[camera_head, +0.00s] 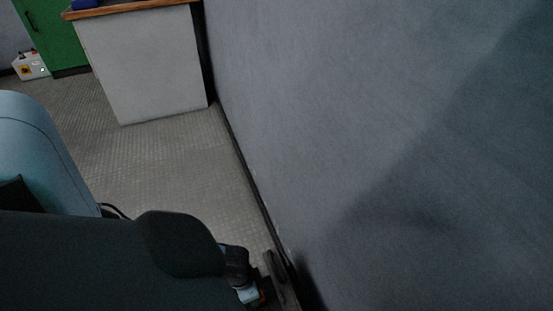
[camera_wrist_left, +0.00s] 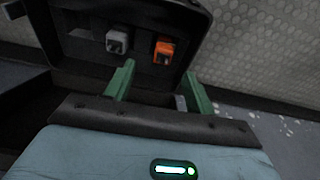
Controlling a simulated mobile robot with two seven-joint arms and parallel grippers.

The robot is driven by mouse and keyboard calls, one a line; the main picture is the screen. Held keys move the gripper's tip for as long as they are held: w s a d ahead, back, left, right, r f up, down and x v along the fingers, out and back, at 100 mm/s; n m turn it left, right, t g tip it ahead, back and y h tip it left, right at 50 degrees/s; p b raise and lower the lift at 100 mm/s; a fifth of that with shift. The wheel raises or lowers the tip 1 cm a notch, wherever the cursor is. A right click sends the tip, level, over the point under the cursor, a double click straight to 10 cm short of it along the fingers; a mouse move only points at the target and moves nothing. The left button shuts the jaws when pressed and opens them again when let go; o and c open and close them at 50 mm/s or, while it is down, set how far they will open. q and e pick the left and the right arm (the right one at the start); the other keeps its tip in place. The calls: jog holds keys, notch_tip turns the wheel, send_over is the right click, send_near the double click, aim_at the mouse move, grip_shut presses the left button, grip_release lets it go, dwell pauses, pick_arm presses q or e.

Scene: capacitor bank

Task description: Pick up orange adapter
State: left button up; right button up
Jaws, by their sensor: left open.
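The orange adapter (camera_wrist_left: 164,50) sits in a slot of a black open case (camera_wrist_left: 75,75) in the left wrist view. My left gripper (camera_wrist_left: 158,70) has two green fingers, spread apart with nothing between them. The adapter appears just past the fingertips, roughly between them; I cannot tell the exact gap. In the head view, my dark arm comes in from the left and covers most of the case area. Only small blue and orange bits show at the bottom there. My right gripper is not in view.
A grey adapter (camera_wrist_left: 116,41) sits in the case left of the orange one. In the head view, a grey wall (camera_head: 360,130) fills the right side. A white cabinet (camera_head: 145,65) with a wooden top stands at the back, with clear floor (camera_head: 180,155) before it.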

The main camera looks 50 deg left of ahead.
pick_arm(q)
jog(key=f, duration=0.1)
jog(key=f+b, duration=0.1)
jog(key=shift+w+f, duration=0.25)
jog(key=shift+f, duration=0.05)
jog(key=shift+w+f+b, duration=0.15)
jog(key=shift+f+b, duration=0.3)
jog(key=shift+b, duration=0.25)
jog(key=f+b, duration=0.1)
jog(key=f, duration=0.1)
jog(key=w+f+b, duration=0.1)
jog(key=f+b, duration=0.1)
jog(key=shift+w+a+f, duration=0.1)
jog(key=shift+a, duration=0.05)
jog(key=shift+c, duration=0.6)
jog(key=c, duration=0.5)
grip_shut()
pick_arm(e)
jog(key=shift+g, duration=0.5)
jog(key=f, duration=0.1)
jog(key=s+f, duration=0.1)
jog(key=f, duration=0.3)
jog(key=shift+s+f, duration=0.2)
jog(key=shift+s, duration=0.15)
